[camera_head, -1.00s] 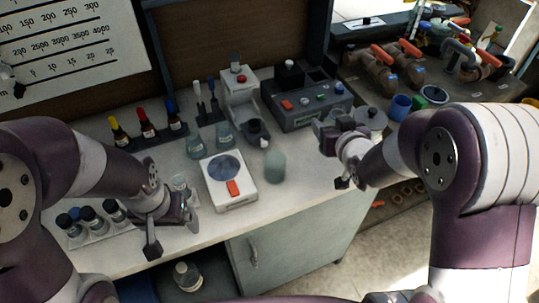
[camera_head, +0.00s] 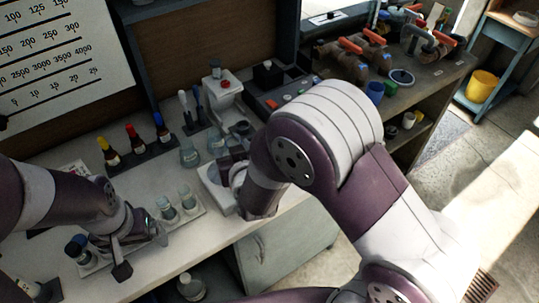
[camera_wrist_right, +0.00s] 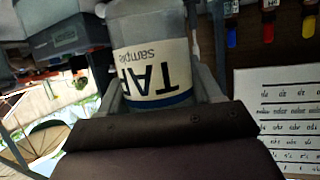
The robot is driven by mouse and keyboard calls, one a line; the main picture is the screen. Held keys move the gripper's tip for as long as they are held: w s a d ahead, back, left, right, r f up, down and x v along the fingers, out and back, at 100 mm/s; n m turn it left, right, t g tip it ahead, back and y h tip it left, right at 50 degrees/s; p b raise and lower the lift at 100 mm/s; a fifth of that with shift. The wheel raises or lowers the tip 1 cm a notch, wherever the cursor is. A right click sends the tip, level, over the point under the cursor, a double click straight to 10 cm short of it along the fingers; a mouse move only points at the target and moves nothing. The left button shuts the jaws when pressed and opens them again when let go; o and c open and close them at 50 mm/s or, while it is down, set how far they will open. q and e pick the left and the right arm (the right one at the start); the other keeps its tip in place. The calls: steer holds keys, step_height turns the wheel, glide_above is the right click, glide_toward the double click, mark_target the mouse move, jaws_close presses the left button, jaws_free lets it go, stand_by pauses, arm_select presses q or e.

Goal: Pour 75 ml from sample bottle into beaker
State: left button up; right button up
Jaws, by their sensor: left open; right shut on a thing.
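The sample bottle (camera_wrist_right: 150,25) is clear, with a white and blue label reading "TAP sample", and fills the middle of the right wrist view. My right gripper (camera_wrist_right: 160,92) is shut on it, a finger on each side. In the head view my right arm hides most of that gripper and the bottle. Clear glass vessels stand behind the white balance (camera_head: 208,190), one a flask-like beaker (camera_head: 190,156) and one beside it (camera_head: 217,143). I cannot tell which is the task's beaker. My left gripper (camera_head: 142,252) is open beside the front rack.
The rack (camera_head: 205,212) holds two small glass cups (camera_head: 168,210) and dark-capped vials (camera_head: 78,247). Dropper bottles (camera_head: 134,144) stand at the back left. A red-buttoned device (camera_head: 222,98) stands behind. The bench front between the rack and my right arm is fairly clear.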

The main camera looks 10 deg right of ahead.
steer(key=shift+d+m, duration=0.15)
steer(key=shift+m, duration=0.15)
steer(key=shift+w+d+r+m+g+y, duration=0.1)
steer(key=shift+w+d+m+g+y, duration=0.1)
steer(key=shift+m+g+y, duration=0.2)
steer(key=shift+d+m+y, duration=0.3)
steer(key=shift+m+y, duration=0.1)
steer(key=shift+m, duration=0.2)
steer(key=shift+w+d+m+g+y+p, duration=0.3)
steer(key=shift+d+m+g+y+p, duration=0.35)
steer(key=shift+m+y, duration=0.4)
steer(key=shift+f+m+y, duration=0.25)
steer(key=shift+f+m, duration=0.05)
steer(key=shift+m, duration=0.15)
steer(key=shift+s+a+f+m+y, duration=0.15)
steer(key=shift+a+f+m+y, duration=0.15)
steer(key=shift+m+y, duration=0.25)
steer(key=shift+a+f+m+g+y, duration=0.15)
steer(key=shift+f+m+g+y, duration=0.1)
steer(key=shift+f+m+y, duration=0.25)
steer(key=shift+s+a+f+m+y+b, duration=0.1)
steer(key=shift+a+f+m+y+b, duration=0.05)
steer(key=shift+m+y+b, duration=0.4)
